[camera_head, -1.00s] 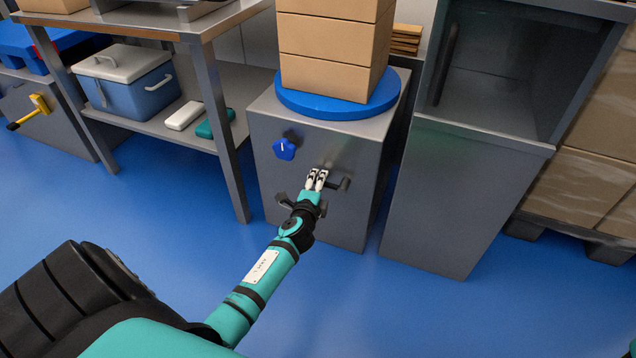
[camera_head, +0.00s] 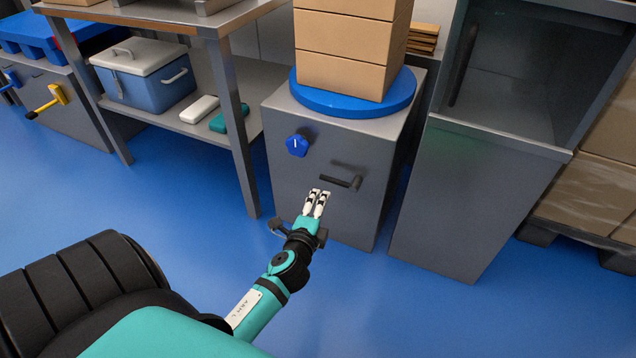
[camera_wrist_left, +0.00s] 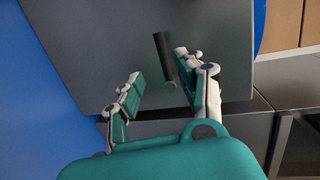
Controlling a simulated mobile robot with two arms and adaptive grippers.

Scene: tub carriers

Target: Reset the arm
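My left gripper (camera_head: 316,203) is in front of a grey cabinet (camera_head: 290,185), just below and left of a dark lever handle (camera_head: 342,182) on its front. In the left wrist view, the fingers of the left gripper (camera_wrist_left: 160,66) are spread with nothing held between them. The dark handle (camera_wrist_left: 165,56) shows there beyond the fingertips, close to the right-hand finger; I cannot tell the exact gap. My right gripper is out of view.
A blue knob (camera_head: 297,145) is on the cabinet's front. Stacked cardboard boxes (camera_head: 345,45) stand on a blue round plate (camera_head: 335,104) on top. A workbench (camera_head: 232,120) is at left, a tall grey cabinet (camera_head: 470,200) at right. The blue floor (camera_head: 175,200) is clear.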

